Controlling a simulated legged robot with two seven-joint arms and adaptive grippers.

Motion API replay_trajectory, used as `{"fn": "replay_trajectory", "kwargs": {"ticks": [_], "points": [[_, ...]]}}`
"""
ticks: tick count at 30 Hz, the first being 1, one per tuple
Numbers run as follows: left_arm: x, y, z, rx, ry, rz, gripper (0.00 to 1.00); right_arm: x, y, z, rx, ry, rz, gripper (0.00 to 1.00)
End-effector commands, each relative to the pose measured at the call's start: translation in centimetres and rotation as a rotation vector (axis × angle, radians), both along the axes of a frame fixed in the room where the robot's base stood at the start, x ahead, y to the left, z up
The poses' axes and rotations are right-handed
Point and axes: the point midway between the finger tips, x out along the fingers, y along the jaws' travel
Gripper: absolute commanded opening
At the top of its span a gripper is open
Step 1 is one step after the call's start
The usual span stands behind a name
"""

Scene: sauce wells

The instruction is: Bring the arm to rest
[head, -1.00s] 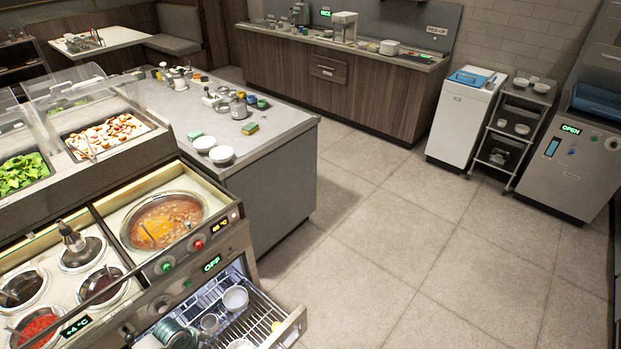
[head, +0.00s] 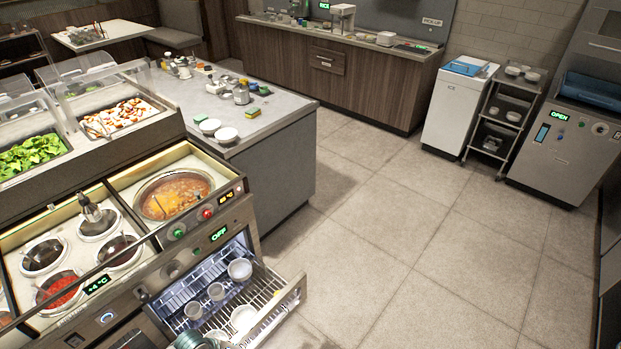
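The sauce wells stand at the lower left: one holds dark sauce (head: 44,256), another holds red sauce (head: 60,291), and a metal utensil (head: 92,210) stands up in a well at the back. A large round pot of orange-brown soup (head: 174,194) sits in the warmer to their right.
An open lit drawer (head: 290,303) with bowls and cups juts out at the bottom centre. A grey counter (head: 275,128) carries two white bowls, a sponge and jars. A white bin unit (head: 458,108) and a shelf cart (head: 503,125) stand at the back right. The tiled floor (head: 420,240) is clear.

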Motion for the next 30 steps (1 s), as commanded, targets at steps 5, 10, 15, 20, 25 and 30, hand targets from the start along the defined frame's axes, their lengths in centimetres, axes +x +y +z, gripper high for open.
{"fn": "replay_trajectory", "kwargs": {"ticks": [5,10,15,20,25,30], "points": [[-3.9,-5.2,-0.2,-0.082,0.043,0.179,0.4,-0.1,0.0,0.0,0.0,0.0,0.0,0.4],[-7.5,-8.3,0.6,-0.158,0.091,0.46,0.4,-0.1,0.0,0.0,0.0,0.001,0.0,0.4],[-10.8,-8.8,1.9,-0.212,0.135,0.802,0.4,-0.1,0.0,0.0,0.0,0.001,0.0,0.4],[-13.7,-7.5,3.0,-0.235,0.169,1.119,0.4,0.0,0.0,0.0,0.0,0.001,0.0,0.4],[-16.9,-5.3,3.9,-0.232,0.189,1.431,0.4,0.0,0.0,0.0,0.0,0.001,0.0,0.4],[-18.9,-3.5,3.5,-0.21,0.194,1.646,0.4,-0.1,0.0,-0.1,0.0,0.002,0.0,0.4]]}}
